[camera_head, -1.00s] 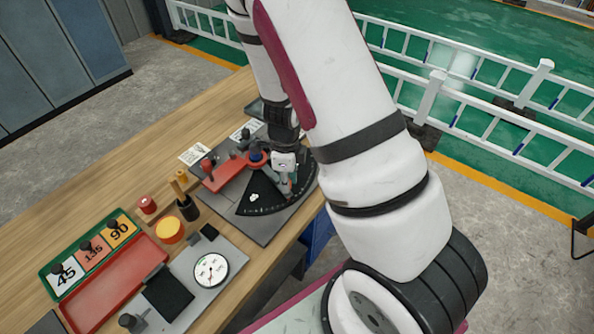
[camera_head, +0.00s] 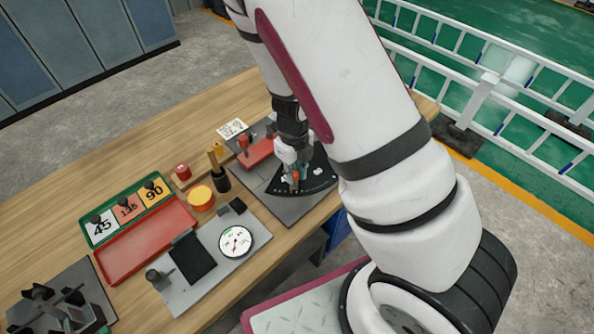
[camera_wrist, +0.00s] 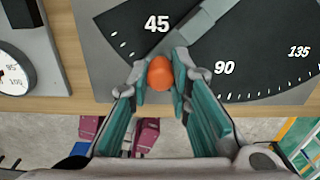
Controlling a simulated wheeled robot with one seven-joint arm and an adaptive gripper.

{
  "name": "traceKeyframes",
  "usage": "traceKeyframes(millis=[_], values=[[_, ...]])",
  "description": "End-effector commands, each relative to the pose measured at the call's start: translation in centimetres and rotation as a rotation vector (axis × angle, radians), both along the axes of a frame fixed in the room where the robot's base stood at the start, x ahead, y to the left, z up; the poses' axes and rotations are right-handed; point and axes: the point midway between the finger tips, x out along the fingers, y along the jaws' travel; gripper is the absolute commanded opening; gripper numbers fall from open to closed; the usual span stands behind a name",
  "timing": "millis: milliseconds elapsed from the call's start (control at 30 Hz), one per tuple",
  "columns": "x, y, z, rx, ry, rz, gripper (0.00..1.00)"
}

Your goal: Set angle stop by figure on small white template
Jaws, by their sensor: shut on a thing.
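The angle stop is a grey pointer arm (camera_wrist: 206,22) over a black sector scale (camera_wrist: 265,60), with an orange knob (camera_wrist: 160,73) at its near end. In the wrist view the arm lies between the figures 45 and 90, close beside the 45. My gripper (camera_wrist: 160,88) is shut on the orange knob; it also shows over the scale in the head view (camera_head: 293,182). The small white template (camera_head: 103,228) bears a 45 and lies at the left in a green tray (camera_head: 86,236). My arm hides part of the stop's far side.
Beside it in the tray are a salmon 135 template (camera_head: 128,209) and an orange 90 template (camera_head: 154,191). A red tray (camera_head: 140,245), a round gauge (camera_head: 236,241), a yellow-topped round piece (camera_head: 201,196) and a dark cup (camera_head: 221,180) stand left of the stop. The near table edge runs beside the stop's plate.

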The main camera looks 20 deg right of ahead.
Motion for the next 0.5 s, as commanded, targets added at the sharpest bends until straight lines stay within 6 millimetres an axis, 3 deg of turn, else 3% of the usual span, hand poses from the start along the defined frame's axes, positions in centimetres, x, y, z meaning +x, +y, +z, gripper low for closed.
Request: traceKeyframes(millis=[267,300,367,500], values=[[0.08,-0.03,0.03,-0.001,-0.001,0.000,0.00],[0.08,-0.03,0.03,-0.001,-0.001,0.000,0.25],[0.07,-0.04,0.03,-0.001,-0.001,0.000,0.39],[0.05,-0.04,0.02,-0.001,-0.001,0.000,0.39]])
